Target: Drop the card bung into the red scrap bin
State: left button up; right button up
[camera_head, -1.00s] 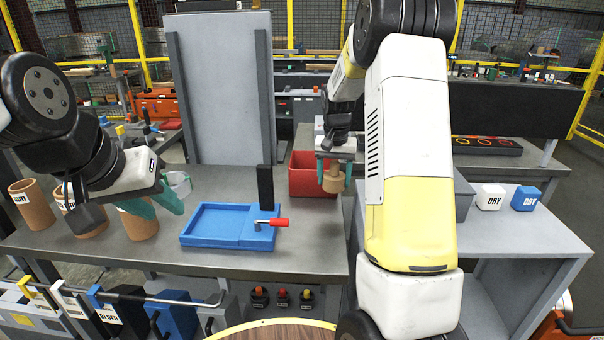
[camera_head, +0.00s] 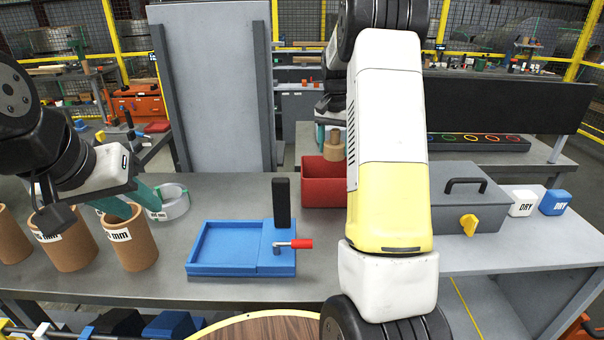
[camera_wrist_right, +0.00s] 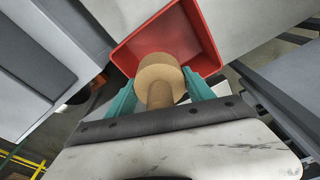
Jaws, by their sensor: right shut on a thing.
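The card bung (camera_head: 333,151) is a brown stepped cylinder. My right gripper (camera_head: 334,138) is shut on it and holds it above the red scrap bin (camera_head: 323,190). In the right wrist view the bung (camera_wrist_right: 160,76) sits between the teal fingers (camera_wrist_right: 164,88), with the open red bin (camera_wrist_right: 207,38) behind and below it. The bin's inside is partly hidden by the bung. My right arm covers the bin's right side in the head view. My left gripper (camera_head: 130,202) has its teal fingers apart, beside a pale ring (camera_head: 172,206) and the card tubes.
Several card tubes (camera_head: 130,243) stand at the left of the table. A blue tray (camera_head: 228,246) with a red-handled lever is at the middle front. A tall grey panel (camera_head: 213,90) stands behind. A grey case (camera_head: 480,205) is at the right.

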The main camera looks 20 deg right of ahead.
jog(key=shift+f, duration=2.9)
jog(key=o, duration=1.4)
jog(key=shift+o, duration=0.2)
jog(key=shift+s+a+r, duration=0.1)
jog(key=shift+r, duration=1.2)
jog(key=shift+s+a+r, duration=0.1)
jog(key=shift+s+r, duration=0.05)
jog(key=shift+r, duration=1.1)
jog(key=shift+s+a+r, duration=0.1)
jog(key=shift+r, duration=1.2)
jog(key=shift+r, duration=0.1)
